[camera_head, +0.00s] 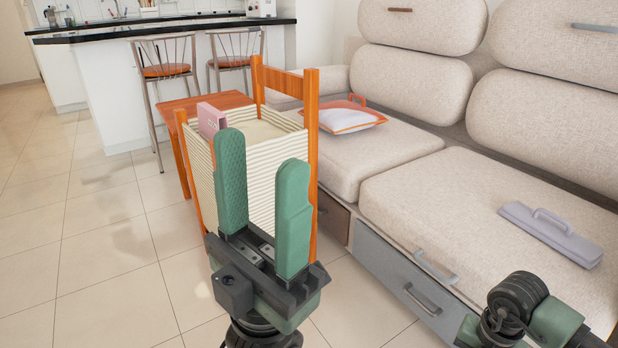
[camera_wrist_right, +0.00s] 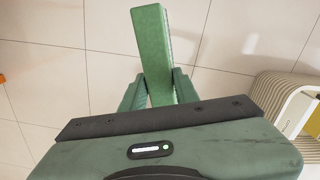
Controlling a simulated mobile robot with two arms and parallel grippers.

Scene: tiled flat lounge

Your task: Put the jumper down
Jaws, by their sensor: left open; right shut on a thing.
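My right gripper (camera_wrist_right: 158,82) is shut on a green oblong thing (camera_wrist_right: 151,35) that sticks out past its fingers, above the tiled floor. It looks flat-sided, with no cloth folds showing, and I cannot tell from its shape whether it is the jumper. My right gripper and this thing are not in the head view; only part of my right arm shows there at lower right. My left gripper (camera_head: 265,185) is open and empty, upright in front of the cream ribbed bin (camera_head: 206,165), hiding part of it.
The beige sofa (camera_head: 390,205) carries a white and orange bag-like thing (camera_head: 340,118) and a lilac flat thing with a handle (camera_head: 550,232). A pink box (camera_head: 211,119) is at the bin. Tiled floor (camera_head: 100,265) is clear at left.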

